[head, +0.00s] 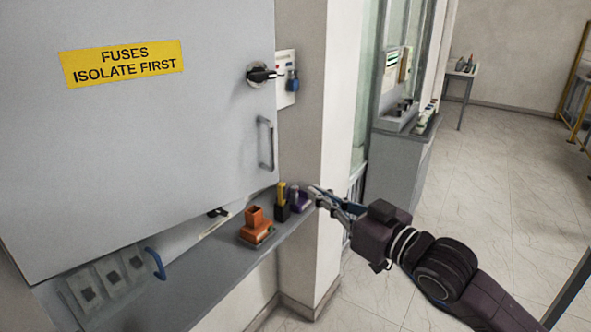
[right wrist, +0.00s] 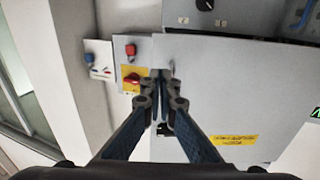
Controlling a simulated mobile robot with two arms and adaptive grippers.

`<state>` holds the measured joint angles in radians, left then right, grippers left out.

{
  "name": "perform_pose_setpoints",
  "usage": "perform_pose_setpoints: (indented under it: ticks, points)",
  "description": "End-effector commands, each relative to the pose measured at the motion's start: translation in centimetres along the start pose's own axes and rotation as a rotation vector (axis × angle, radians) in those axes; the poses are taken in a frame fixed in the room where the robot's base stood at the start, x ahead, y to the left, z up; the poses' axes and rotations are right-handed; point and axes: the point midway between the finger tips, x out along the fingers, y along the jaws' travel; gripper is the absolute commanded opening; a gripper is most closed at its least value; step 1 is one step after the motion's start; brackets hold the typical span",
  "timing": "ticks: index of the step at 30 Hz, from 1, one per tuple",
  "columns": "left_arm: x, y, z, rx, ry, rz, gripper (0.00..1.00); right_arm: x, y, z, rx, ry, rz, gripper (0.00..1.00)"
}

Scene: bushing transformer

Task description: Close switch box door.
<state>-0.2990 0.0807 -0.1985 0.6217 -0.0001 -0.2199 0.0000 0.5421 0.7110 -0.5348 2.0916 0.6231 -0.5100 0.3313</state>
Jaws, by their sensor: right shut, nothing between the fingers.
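The grey switch box door (head: 150,160) fills the left of the head view, with a yellow FUSES ISOLATE FIRST label (head: 123,62). It carries a black rotary knob (head: 260,76) and a grey pull handle (head: 266,143) near its right edge. It appears to stand out from what is behind it; the hinge and the gap are hidden. My right gripper (head: 318,194) is shut and empty, low and to the right of the pull handle. In the right wrist view its fingertips (right wrist: 161,78) overlap the edge of a grey panel (right wrist: 215,85); contact is unclear. My left gripper is not in view.
Below the door, a grey ledge (head: 205,285) holds an orange block (head: 256,226) and small yellow, black and purple items. A white wall corner (head: 310,110) stands just beyond. Open floor (head: 490,180) lies to the right. The wrist view shows a yellow plate with a red switch (right wrist: 131,79).

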Motion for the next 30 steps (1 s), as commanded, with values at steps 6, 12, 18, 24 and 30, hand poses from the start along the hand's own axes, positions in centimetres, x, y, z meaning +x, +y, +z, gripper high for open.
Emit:
perform_pose_setpoints:
  ticks: [6,12,18,24,30]
  points:
    - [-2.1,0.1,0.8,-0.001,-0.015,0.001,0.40,4.3,-0.1,-0.7,0.001,0.003,-0.001,0.00]
    - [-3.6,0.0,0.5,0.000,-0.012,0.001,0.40,8.1,0.0,-0.6,0.000,0.002,0.001,0.00]
    - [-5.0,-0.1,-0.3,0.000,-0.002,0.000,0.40,10.9,0.0,-0.5,-0.003,0.001,0.001,0.00]
    - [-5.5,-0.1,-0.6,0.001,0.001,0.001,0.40,12.4,0.1,-0.3,-0.004,0.002,0.001,0.00]
    - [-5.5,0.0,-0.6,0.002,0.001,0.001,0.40,12.7,0.0,-0.1,-0.004,0.002,0.001,0.00]
